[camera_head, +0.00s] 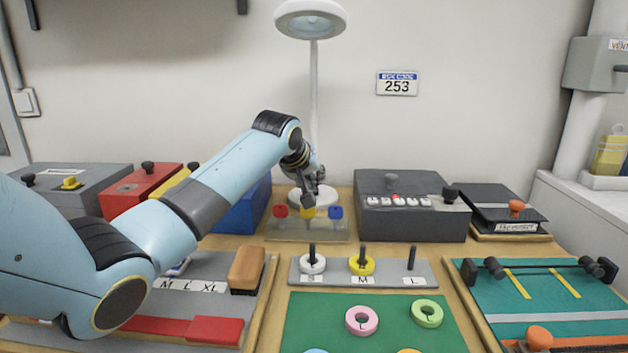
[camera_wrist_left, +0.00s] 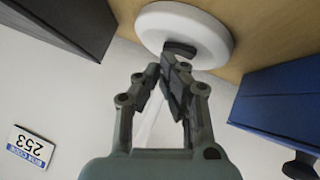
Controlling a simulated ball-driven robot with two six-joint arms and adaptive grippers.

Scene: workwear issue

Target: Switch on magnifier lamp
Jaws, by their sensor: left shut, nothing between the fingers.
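The white magnifier lamp (camera_head: 314,90) stands against the wall, its round head (camera_head: 311,17) at the top edge. I cannot tell whether it is lit. Its round white base (camera_wrist_left: 222,38) carries a dark switch (camera_wrist_left: 180,49), seen in the wrist view. My left gripper (camera_head: 311,198) is shut and empty, right at the base, partly hiding it in the head view. In the wrist view its fingertips (camera_wrist_left: 170,62) are close beside the switch; I cannot tell whether they touch it. My right gripper is not in view.
Coloured knobs on a clear stand (camera_head: 307,230) are just in front of the lamp base. A blue box (camera_head: 243,208) is at its left and a grey button box (camera_head: 410,222) at its right. A peg board (camera_head: 390,274) and green mat (camera_head: 300,312) lie nearer.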

